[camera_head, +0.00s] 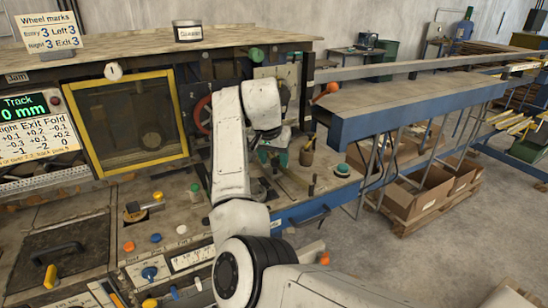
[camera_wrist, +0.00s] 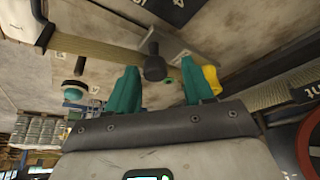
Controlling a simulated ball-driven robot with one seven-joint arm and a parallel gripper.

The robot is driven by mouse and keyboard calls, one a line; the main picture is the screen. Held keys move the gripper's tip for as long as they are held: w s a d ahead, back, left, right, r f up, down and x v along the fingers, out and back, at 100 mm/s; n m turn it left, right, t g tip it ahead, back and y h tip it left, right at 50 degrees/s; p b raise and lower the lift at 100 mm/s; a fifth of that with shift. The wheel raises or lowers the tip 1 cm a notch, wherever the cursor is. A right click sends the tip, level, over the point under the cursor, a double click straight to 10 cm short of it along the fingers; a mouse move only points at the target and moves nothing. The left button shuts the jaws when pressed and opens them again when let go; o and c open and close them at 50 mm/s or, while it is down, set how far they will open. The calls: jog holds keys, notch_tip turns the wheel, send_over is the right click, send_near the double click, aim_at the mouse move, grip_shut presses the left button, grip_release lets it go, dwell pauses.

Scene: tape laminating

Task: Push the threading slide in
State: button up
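My gripper (camera_wrist: 161,88) has two teal fingers standing well apart in the wrist view. A black round knob (camera_wrist: 154,66) shows between and beyond the fingertips, on a grey plate (camera_wrist: 185,47) at the end of a brownish bar (camera_wrist: 85,42). This may be the threading slide, but I cannot tell for sure. I see no finger clearly touching the knob. In the head view my gripper (camera_head: 272,157) is low over the machine's right-hand bed, mostly hidden behind my arm, and the slide cannot be made out.
A yellow knob (camera_wrist: 212,79) is close beside the right finger in the wrist view. A green button (camera_head: 342,169) is at the bed's right end. A red handwheel (camera_head: 203,115) is left of my arm. A blue-edged table (camera_head: 410,105) extends right.

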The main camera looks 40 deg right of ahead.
jog(key=b+v, duration=0.2)
jog(key=v, duration=0.8)
jog(key=shift+r, duration=0.4)
jog(key=shift+a, duration=0.1)
